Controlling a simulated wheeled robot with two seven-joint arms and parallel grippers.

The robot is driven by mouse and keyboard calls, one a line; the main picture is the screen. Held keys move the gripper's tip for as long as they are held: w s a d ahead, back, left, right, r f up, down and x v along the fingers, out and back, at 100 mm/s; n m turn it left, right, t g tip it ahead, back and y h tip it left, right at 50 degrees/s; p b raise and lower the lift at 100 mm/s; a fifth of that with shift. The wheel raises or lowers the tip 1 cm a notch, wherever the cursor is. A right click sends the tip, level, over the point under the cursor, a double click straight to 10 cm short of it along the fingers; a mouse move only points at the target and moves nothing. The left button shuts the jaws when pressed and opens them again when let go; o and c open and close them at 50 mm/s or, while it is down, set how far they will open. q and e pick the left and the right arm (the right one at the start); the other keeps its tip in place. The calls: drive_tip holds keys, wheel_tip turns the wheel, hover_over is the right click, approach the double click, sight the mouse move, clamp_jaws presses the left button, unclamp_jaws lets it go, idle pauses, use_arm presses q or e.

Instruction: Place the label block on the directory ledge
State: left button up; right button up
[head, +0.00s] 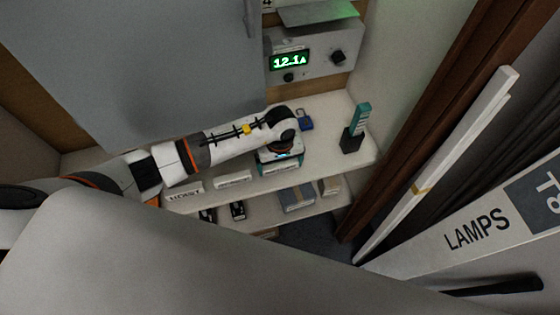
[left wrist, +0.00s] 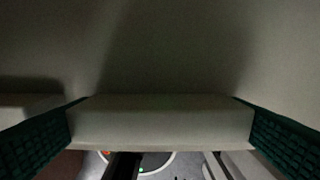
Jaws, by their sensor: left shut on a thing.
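My left gripper (left wrist: 160,128) is shut on a pale, long label block (left wrist: 160,113), which spans between its two green-padded fingers in the left wrist view. In the head view my left gripper (head: 279,160) is over the front of the upper shelf. A pale strip under it there may be the same block; its face cannot be read. Along the shelf's front edge, to the left, are a block with dark lettering (head: 185,193) and another pale lettered block (head: 233,180). Which surface is the directory ledge is not clear; this lettered front edge looks like it. My right gripper is not in view.
The upper shelf (head: 335,165) also bears a blue padlock (head: 306,124) and a teal tool in a black holder (head: 354,130). A lower shelf holds boxes (head: 297,197). A grey door (head: 150,70) stands left, a lit meter panel (head: 289,61) behind, and a LAMPS box (head: 475,232) right.

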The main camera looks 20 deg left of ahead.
use_arm(q)
drive_tip(key=shift+f+b, duration=0.2)
drive_tip(key=shift+b, duration=0.1)
drive_tip(key=o, duration=0.6)
